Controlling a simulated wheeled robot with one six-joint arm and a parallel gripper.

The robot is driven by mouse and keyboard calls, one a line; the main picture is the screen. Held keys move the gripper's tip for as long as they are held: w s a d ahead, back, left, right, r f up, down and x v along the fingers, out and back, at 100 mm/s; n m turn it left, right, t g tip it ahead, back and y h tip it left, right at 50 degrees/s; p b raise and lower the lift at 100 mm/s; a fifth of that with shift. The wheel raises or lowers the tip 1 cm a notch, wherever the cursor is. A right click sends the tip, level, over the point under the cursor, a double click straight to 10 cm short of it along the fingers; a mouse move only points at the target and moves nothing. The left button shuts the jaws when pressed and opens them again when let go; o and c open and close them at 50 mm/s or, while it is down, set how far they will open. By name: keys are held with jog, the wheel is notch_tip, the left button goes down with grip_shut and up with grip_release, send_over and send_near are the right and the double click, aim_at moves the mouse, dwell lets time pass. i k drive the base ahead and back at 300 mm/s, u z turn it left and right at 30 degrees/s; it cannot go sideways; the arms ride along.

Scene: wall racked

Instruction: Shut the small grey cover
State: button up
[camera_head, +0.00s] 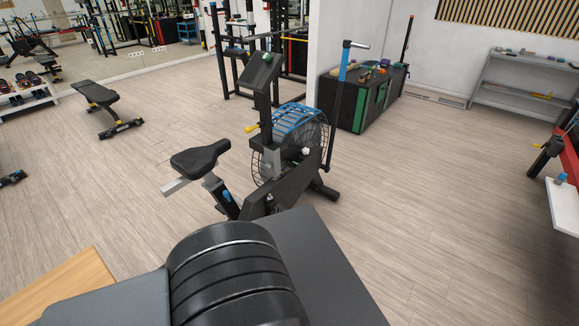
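I cannot make out a small grey cover anywhere in this view. Small pale wall plates (136,54) sit low on the mirrored wall at the upper left, too small to tell whether any has a cover. My gripper is not in view.
An air bike (290,150) stands on the wooden floor in the middle. A weight bench (98,96) is at left, a black-green cabinet (345,98) and grey shelf (515,104) at the back.

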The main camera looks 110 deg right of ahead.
aim_at(273, 165)
jog(key=z, duration=4.15)
jog(key=k, duration=0.55)
jog(key=z, duration=0.75)
jog(key=i, duration=1)
jog(key=u, duration=1.1)
jog(key=i, duration=0.85)
jog(key=u, duration=1)
